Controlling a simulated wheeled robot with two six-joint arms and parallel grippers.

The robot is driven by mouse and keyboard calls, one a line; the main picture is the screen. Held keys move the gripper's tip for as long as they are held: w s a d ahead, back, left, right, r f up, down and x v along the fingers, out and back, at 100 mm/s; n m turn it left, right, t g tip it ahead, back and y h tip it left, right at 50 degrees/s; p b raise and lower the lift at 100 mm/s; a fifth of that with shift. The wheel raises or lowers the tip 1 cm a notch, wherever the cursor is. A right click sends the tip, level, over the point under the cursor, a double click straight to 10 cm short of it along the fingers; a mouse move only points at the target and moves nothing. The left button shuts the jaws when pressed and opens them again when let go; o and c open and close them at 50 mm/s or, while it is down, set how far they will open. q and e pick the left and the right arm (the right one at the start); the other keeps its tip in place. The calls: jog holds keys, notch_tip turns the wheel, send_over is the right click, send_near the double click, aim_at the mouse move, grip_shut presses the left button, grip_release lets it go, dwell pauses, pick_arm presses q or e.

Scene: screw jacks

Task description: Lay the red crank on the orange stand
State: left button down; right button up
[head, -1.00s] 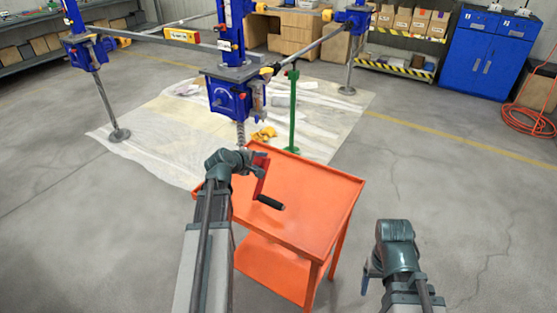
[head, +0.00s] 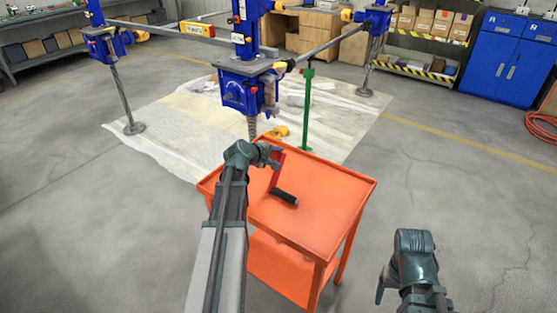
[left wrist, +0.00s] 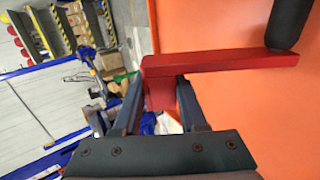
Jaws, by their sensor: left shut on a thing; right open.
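The red crank (head: 277,171) has a red arm and a black handle (head: 285,196). My left gripper (head: 272,157) is shut on the end of the crank away from the handle. In the left wrist view the red arm (left wrist: 220,62) reaches to the right from between the fingers (left wrist: 158,100), with the handle (left wrist: 289,22) at its far end. The crank is over the orange stand (head: 325,200), near its back left part. I cannot tell whether it touches the top. My right gripper (head: 382,285) is open and empty, right of the stand, partly hidden by its wrist.
The stand's top is otherwise bare, with a raised rim and a lower shelf (head: 280,265). Behind it a blue screw jack (head: 243,92) and a green post (head: 306,110) stand on a pale sheet (head: 185,140).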

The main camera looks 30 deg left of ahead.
pick_arm(q)
jog(key=shift+r, duration=0.15)
jog(key=shift+f, duration=0.25)
jog(key=shift+c, duration=2.3)
grip_release()
jog(key=shift+r, duration=0.2)
jog(key=shift+s+r+p, duration=0.25)
jog(key=shift+r+p, duration=0.05)
jog(key=shift+p, duration=0.05)
jog(key=p+v, duration=0.6)
jog(key=v, duration=0.5)
jog(key=shift+s, duration=0.25)
